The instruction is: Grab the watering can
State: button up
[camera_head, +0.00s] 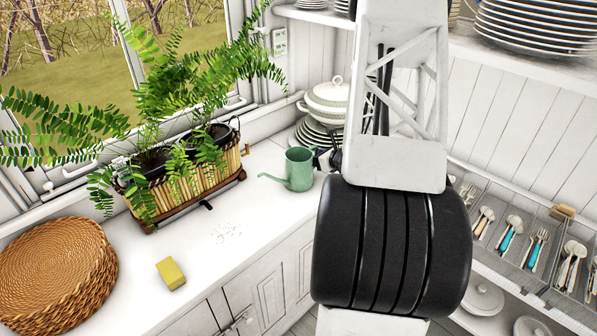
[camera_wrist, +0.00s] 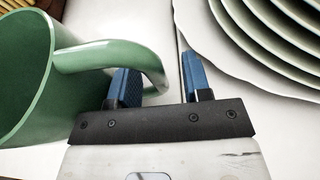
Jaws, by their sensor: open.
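The green watering can (camera_head: 299,170) stands upright on the white counter, its spout pointing left in the head view. In the wrist view the can (camera_wrist: 25,75) fills the left side, with its looped handle (camera_wrist: 110,54) reaching right. My gripper (camera_wrist: 161,76) is open at the handle. The left blue finger shows within the handle loop, and the right finger is outside it with a gap. The outer bend of the handle lies between the fingers. In the head view my gripper (camera_head: 328,160) is a small dark shape right of the can, partly hidden by my arm.
Stacked plates (camera_wrist: 262,45) are close to the right finger. A lidded tureen (camera_head: 327,100) stands on plates behind the can. A fern planter (camera_head: 185,185) is to the left. A yellow sponge (camera_head: 171,273) and wicker mats (camera_head: 55,270) lie nearer. The counter between is mostly clear.

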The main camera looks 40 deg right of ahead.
aim_at(317, 149)
grip_shut()
jog(key=shift+r, duration=0.4)
dwell(0.4)
jog(key=shift+r, duration=1.35)
jog(key=s+a+r, duration=0.1)
jog(key=s+a, duration=0.9)
jog(key=s, duration=0.1)
jog(key=shift+s+a+r, duration=0.25)
jog(key=shift+a+r, duration=0.05)
jog(key=shift+a, duration=0.05)
jog(key=shift+a, duration=0.1)
dwell(0.7)
